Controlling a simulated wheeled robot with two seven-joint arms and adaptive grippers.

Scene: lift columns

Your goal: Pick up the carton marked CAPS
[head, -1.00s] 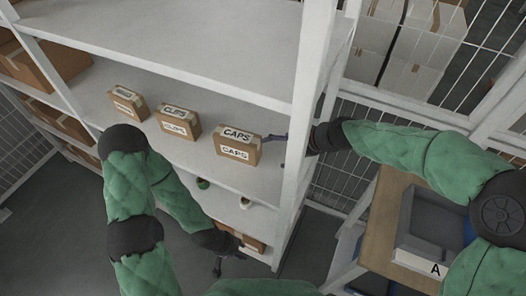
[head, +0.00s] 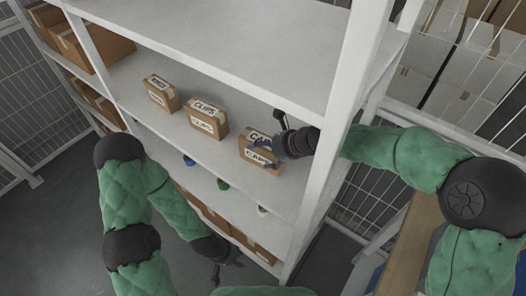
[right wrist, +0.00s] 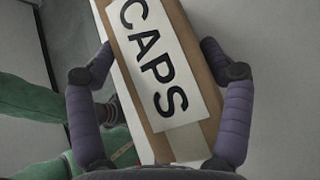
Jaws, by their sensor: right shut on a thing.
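The carton marked CAPS (head: 257,156) is a brown box with white labels, at the right end of a row on the middle shelf. My right gripper (head: 279,135) reaches in past the right post and is shut on this carton, partly covering its top and right side. In the right wrist view the carton (right wrist: 142,70) fills the space between the two purple fingers, one on each side. I cannot tell whether it touches the shelf. My left gripper (head: 217,272) hangs low in front of the rack; its fingers are too small to read.
A carton marked CLIPS (head: 207,121) and another labelled carton (head: 161,94) stand left of the CAPS carton. A white upright post (head: 335,130) stands close to my right arm, and the upper shelf (head: 230,40) lies above. More brown boxes (head: 85,45) sit at the far left.

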